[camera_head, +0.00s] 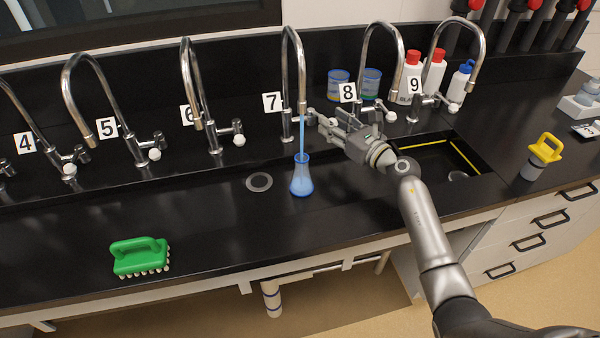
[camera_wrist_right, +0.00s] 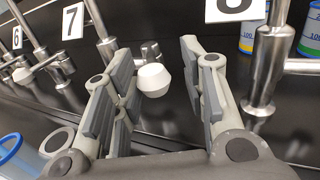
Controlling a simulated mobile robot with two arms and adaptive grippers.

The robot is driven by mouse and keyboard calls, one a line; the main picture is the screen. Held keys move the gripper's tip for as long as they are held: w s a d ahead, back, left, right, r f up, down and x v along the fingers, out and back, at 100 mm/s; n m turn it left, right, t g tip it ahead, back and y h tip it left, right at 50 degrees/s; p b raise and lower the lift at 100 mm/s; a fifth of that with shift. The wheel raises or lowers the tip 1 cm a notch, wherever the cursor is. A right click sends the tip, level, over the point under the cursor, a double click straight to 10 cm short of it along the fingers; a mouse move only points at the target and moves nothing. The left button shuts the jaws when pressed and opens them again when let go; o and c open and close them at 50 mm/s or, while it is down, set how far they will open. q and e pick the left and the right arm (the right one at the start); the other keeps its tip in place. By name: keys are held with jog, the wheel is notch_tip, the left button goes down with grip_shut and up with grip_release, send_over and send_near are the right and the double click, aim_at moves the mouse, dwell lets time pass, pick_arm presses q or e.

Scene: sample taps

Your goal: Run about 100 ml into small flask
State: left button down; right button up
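The small flask (camera_head: 302,182) stands upright on the black bench under the spout of tap 7 (camera_head: 293,70). A blue stream (camera_head: 302,136) runs from that spout into its neck. The flask looks blue, and I cannot read a level on it. My right gripper (camera_head: 329,124) is beside tap 7, on its right, at the valve. In the right wrist view the white knob (camera_wrist_right: 153,80) of tap 7 sits between the two open fingers, with gaps visible on both sides. Part of the flask's rim (camera_wrist_right: 12,147) shows at lower left. My left gripper is not in view.
Other taps line the back, including tap 6 (camera_head: 190,85) and tap 8 (camera_head: 382,60). A drain (camera_head: 259,182) lies left of the flask. A green brush (camera_head: 140,256) is at front left. A sink (camera_head: 440,158) opens right of my gripper. Bottles (camera_head: 410,78) stand behind.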

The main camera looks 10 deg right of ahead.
jog(key=a+p, duration=0.1)
jog(key=s+a, duration=0.1)
jog(key=a, duration=0.1)
jog(key=shift+s+p, duration=0.15)
jog(key=shift+p, duration=0.25)
dwell(2.5)
jog(key=a+p+v, duration=0.1)
jog(key=v, duration=0.5)
jog(key=shift+s+d+p, duration=0.25)
jog(key=shift+s+p, duration=0.15)
jog(key=shift+s, duration=0.2)
